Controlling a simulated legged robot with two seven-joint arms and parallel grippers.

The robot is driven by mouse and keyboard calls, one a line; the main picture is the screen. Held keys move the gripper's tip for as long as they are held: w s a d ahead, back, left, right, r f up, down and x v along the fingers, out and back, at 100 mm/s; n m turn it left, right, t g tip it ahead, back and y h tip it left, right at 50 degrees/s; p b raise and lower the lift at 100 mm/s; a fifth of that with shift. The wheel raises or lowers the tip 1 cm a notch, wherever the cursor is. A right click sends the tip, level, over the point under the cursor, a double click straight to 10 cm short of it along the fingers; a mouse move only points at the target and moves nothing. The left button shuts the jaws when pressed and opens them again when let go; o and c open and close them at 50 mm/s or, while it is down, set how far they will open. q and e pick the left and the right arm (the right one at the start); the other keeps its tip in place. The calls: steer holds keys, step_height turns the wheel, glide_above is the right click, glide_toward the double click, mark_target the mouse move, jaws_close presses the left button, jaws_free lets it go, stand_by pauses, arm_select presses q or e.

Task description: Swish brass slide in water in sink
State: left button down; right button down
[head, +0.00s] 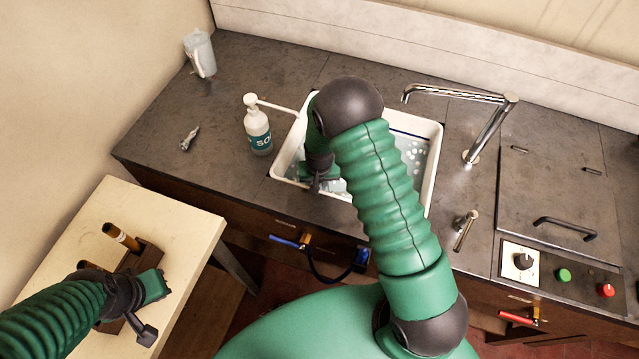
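The white sink (432,165) is set in the dark counter and holds bluish water with bubbles (413,150). My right arm reaches across the sink, and its gripper (318,182) points down inside the left part of the basin. Its fingertips are small and partly hidden, so I cannot tell whether they hold anything. I cannot make out a brass slide; the arm hides much of the basin. My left gripper (147,308) is over the small cream table at lower left, beside a wooden block; its finger state is unclear.
A soap pump bottle (258,130) stands left of the sink, and a chrome faucet (486,130) is at its right. A brown-and-gold cylinder (121,236) stands in the wooden block (143,257) on the cream table (180,222). A clear jug (200,54) stands at back left. The left counter is mostly clear.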

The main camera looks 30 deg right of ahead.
step_height(320, 180, up, 20)
steer(key=p, duration=1.5)
steer(key=shift+r, duration=0.15)
stand_by(0.6)
